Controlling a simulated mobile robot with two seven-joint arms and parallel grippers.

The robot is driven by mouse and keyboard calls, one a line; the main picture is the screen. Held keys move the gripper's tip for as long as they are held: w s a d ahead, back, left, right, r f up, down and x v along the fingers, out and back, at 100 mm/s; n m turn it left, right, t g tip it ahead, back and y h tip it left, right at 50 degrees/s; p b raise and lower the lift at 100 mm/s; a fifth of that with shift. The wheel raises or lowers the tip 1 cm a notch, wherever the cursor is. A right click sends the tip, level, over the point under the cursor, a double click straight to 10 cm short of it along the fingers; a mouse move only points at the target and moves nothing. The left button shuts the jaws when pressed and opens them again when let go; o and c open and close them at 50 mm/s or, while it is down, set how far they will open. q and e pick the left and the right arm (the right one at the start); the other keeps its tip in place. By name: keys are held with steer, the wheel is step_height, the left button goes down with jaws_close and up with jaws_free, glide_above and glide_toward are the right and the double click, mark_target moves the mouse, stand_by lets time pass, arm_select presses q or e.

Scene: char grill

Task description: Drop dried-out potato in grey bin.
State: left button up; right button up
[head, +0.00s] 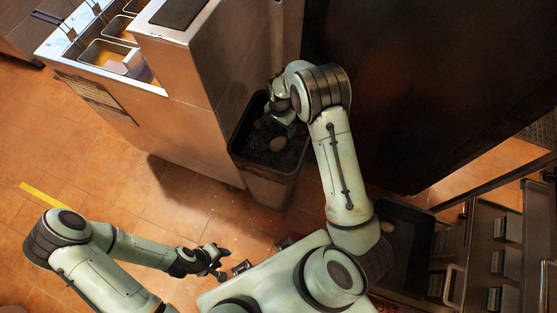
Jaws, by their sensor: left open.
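The grey bin (267,187) stands against the steel fryer unit, with dark contents inside. A brown potato (278,144) lies on the dark contents in the bin. My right gripper (289,124) hangs over the bin's far part, just above and apart from the potato in the picture; its fingers are partly hidden by my own wrist, so I cannot tell whether they are open or shut. My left gripper (224,264) is open and empty, low over the tiled floor in front of my body. Another potato-like item (388,228) lies in a black tray (412,246) at the right.
The fryer unit (180,95) with wire baskets (107,54) stands at the upper left. A large dark panel (400,90) rises right of the bin. A steel shelf unit (505,250) stands at the lower right.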

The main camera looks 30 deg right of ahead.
step_height(320, 180, up, 13)
steer(key=shift+r, duration=0.2)
stand_by(0.4)
steer(key=shift+f, duration=0.1)
stand_by(0.4)
